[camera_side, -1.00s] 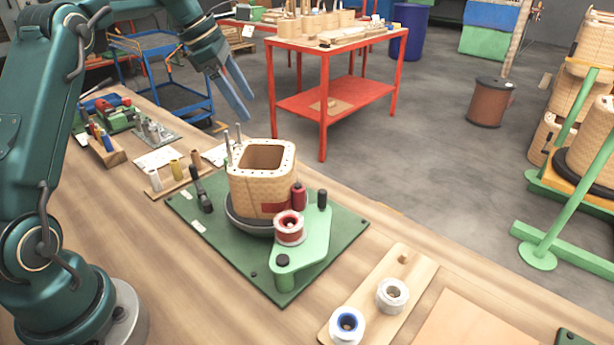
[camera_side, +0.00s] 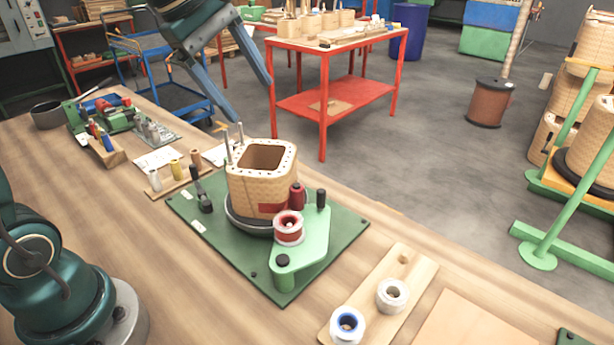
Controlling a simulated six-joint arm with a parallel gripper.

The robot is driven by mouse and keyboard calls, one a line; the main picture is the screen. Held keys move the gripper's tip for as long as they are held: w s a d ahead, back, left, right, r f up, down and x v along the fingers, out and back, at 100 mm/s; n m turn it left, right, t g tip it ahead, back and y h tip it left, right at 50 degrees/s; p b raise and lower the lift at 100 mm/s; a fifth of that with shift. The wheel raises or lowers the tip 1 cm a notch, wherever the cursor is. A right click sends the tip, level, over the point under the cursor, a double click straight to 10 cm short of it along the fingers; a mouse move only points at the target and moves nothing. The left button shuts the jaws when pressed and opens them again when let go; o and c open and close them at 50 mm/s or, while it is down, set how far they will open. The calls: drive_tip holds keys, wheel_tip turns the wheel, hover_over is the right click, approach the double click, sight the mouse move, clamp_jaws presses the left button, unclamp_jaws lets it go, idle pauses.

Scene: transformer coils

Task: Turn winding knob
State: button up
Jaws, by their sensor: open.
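The winding fixture is a dark green base plate (camera_side: 230,252) on the wooden bench. A square tan coil former (camera_side: 262,178) stands on its round dark turntable (camera_side: 243,222). A light green arm plate (camera_side: 308,245) at the right carries a red wire spool (camera_side: 289,228), a dark red spool and an upright black knob (camera_side: 321,199). A black-handled lever (camera_side: 201,196) stands at the left of the plate. Which of these is the winding knob I cannot tell for sure. My gripper (camera_side: 250,103) is open and empty, its two blue-grey fingers apart, above and behind the former, touching nothing.
Two metal pins (camera_side: 234,143) rise beside the former's back edge. A wooden board (camera_side: 375,300) with blue and white spools lies at the front right. A rack of small tools (camera_side: 105,149) stands at the left. A red table (camera_side: 333,40) stands behind the bench.

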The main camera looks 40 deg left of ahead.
drive_tip(key=s+d+f+m, duration=0.1)
drive_tip(key=s+d+m, duration=0.2)
drive_tip(key=s+m, duration=0.3)
drive_tip(key=shift+s+d+t, duration=0.25)
drive_tip(key=shift+s+t, duration=0.05)
drive_tip(key=shift+s, duration=0.15)
